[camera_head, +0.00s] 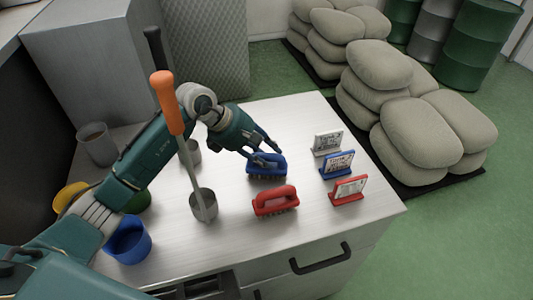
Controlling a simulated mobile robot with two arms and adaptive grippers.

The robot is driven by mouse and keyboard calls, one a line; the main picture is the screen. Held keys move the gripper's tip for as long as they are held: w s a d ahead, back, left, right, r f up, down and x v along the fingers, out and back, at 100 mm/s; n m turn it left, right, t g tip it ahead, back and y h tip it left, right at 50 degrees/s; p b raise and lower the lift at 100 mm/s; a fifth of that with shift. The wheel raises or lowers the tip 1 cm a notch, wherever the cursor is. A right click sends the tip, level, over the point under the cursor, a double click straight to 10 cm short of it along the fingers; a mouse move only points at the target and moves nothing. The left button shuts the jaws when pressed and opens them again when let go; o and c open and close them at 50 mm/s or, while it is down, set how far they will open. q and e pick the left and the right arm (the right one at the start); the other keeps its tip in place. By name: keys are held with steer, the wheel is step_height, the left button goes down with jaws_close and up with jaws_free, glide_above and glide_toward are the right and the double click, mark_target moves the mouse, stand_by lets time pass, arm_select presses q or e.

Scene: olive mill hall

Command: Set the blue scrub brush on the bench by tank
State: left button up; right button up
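The blue scrub brush (267,171) sits bristles down on the pale bench (300,235), in line with a blue card holder (338,163) to its right. My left gripper (267,153) is at the top of the brush, its fingers beside the handle. The fingers partly cover the handle, and I cannot tell whether they are closed on it. My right gripper is not in view. No tank can be clearly made out.
A red brush (275,201) stands just in front, with red (348,190) and white (327,143) card holders at right. A blue cup (128,241) stands at front left. Sacks (420,132) lie beyond the bench.

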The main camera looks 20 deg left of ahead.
arm_select(q)
steer(key=shift+o, duration=0.6)
steer(key=shift+r, duration=0.1)
steer(key=b+v, duration=0.3)
steer(key=v, duration=0.9)
steer(key=shift+r, duration=0.1)
